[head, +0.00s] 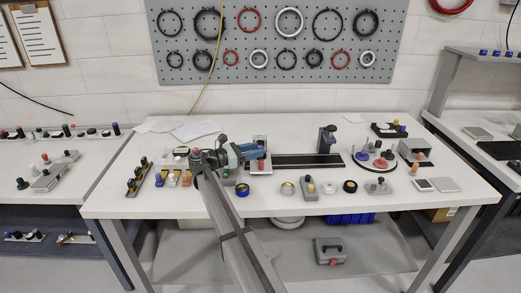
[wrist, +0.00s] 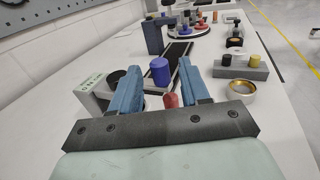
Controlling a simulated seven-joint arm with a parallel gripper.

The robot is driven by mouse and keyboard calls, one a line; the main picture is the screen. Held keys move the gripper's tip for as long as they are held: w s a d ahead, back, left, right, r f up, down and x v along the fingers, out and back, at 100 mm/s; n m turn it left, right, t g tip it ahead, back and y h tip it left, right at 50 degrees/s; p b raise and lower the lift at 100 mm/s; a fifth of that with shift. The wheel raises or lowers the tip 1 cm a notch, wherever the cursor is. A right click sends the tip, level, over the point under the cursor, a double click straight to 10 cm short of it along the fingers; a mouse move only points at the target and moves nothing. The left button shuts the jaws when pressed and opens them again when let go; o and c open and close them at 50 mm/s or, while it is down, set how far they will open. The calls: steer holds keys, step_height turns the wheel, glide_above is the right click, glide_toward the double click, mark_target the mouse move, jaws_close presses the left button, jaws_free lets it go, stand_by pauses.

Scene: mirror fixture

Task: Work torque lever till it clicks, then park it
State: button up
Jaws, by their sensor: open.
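My gripper (head: 257,151) has blue fingers and is over the left middle of the white table; its fingers also show in the wrist view (wrist: 160,68). They are spread apart. A blue cylindrical knob (wrist: 160,72) shows between the fingertips, and a red cylinder (wrist: 171,101) shows nearer, partly hidden by the gripper's dark crossbar. I cannot tell whether a finger touches either one. A pale box with green marks (wrist: 90,88) and a dark round part (wrist: 115,76) stands just left of the fingers. I cannot tell which part is the torque lever.
A black track (head: 308,161) with a dark upright post (head: 326,140) lies right of my gripper. A round turntable (head: 374,160) with coloured knobs stands farther right. Rings (head: 287,188) and a grey block with knobs (head: 309,187) sit near the front edge.

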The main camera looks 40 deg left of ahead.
steer(key=shift+x, duration=1.5)
steer(key=shift+c, duration=0.2)
jaws_close()
